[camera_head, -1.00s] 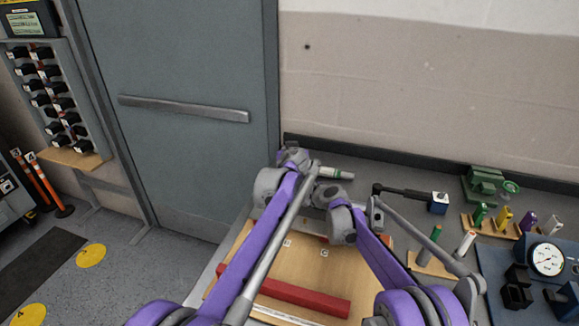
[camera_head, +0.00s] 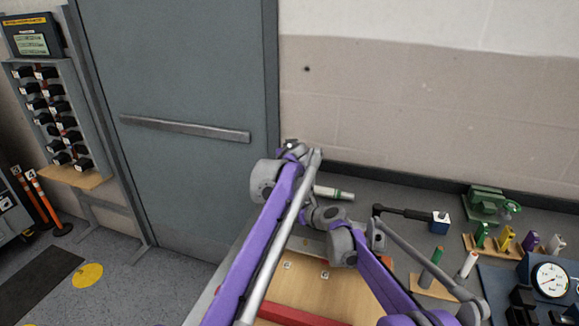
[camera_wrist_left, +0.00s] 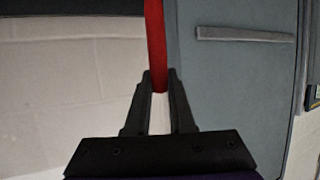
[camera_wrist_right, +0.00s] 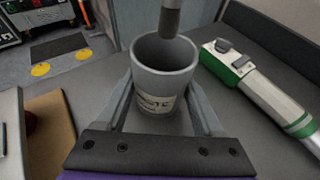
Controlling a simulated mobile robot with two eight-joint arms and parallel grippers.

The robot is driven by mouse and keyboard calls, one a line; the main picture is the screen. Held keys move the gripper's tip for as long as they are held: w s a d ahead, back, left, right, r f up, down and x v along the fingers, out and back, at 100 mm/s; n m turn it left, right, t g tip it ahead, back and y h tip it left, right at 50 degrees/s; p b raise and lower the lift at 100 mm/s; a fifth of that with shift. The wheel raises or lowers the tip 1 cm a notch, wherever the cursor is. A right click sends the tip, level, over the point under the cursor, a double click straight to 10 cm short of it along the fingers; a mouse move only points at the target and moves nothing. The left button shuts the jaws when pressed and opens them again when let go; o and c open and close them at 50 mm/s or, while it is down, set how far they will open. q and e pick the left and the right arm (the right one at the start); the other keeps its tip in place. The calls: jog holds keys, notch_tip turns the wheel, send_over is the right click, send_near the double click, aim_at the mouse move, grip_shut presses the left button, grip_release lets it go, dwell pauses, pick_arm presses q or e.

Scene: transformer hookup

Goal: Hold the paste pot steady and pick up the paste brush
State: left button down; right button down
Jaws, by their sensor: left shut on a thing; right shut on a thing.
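The paste pot (camera_wrist_right: 160,88) is a grey cup with a pale label, upright on the grey bench in the right wrist view. My right gripper (camera_wrist_right: 165,112) is shut on it, a finger on each side. A slim tool, apparently the paste brush, shows a red length (camera_wrist_left: 155,40) and a white part in the left wrist view. My left gripper (camera_wrist_left: 160,95) is shut on it. A grey-brown brush end (camera_wrist_right: 172,20) shows over the pot's mouth; whether it is inside the rim is unclear. The arms hide pot and brush in the head view.
A white-and-green tool (camera_wrist_right: 258,95) lies right of the pot. A wooden board (camera_head: 340,285) with a red bar (camera_head: 290,314) is in front. A black-handled tool with a blue block (camera_head: 440,222), coloured pegs and a gauge (camera_head: 550,280) stand at right. The wall is behind.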

pick_arm(q)
jog(key=shift+r, duration=1.55)
pick_arm(e)
grip_release()
